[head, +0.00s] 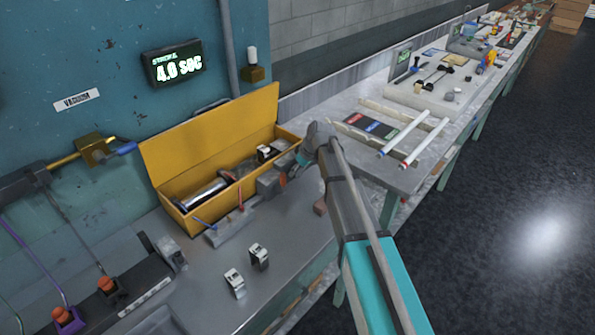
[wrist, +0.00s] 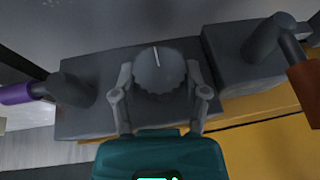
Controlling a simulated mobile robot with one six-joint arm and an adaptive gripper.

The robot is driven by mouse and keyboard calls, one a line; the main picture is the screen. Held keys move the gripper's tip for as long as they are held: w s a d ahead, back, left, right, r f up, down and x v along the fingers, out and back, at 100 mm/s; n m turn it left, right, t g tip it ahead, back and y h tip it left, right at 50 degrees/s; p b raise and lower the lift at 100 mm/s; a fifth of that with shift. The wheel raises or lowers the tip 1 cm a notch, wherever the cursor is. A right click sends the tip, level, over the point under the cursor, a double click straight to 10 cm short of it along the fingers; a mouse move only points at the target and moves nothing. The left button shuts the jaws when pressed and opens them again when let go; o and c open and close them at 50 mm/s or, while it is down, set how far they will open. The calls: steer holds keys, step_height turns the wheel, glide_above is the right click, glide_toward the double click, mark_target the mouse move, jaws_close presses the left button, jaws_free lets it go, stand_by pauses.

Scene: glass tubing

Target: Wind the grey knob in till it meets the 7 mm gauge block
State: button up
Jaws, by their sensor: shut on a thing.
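The grey knob (wrist: 158,71) has a white index line pointing nearly straight up in the wrist view. It sits on a dark grey block (wrist: 78,122). My gripper (wrist: 160,84) has one finger on each side of the knob and is shut on it. In the head view my gripper (head: 297,167) is at the grey block (head: 270,184), beside the yellow box, and the knob cannot be made out. I cannot pick out the 7 mm gauge block for certain; no 7 mm marking is readable.
A second grey block (wrist: 228,62) with a rod adjoins on the right in the wrist view. The open yellow box (head: 205,150) stands behind my gripper. Two small metal pieces (head: 235,283) (head: 258,256) stand on the bench.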

steer(key=g+y+b, duration=0.1)
steer(key=m+g+y+b, duration=0.1)
steer(key=g+y+b, duration=0.1)
steer(key=shift+w+d+f+g, duration=0.15)
steer(key=shift+w+f+g, duration=0.05)
steer(key=shift+f+g, duration=0.15)
steer(key=shift+g+y+b, duration=0.75)
steer(key=shift+y+b, duration=0.05)
steer(key=shift+b, duration=0.35)
steer(key=shift+s+r+m+g+y+b, duration=0.1)
steer(key=shift+m+g+y+b, duration=0.3)
steer(key=shift+b, duration=0.2)
steer(key=o, duration=1.1)
steer(key=shift+r, duration=0.1)
steer(key=shift+o, duration=0.2)
steer(key=shift+r+p, duration=0.15)
steer(key=shift+p, duration=0.4)
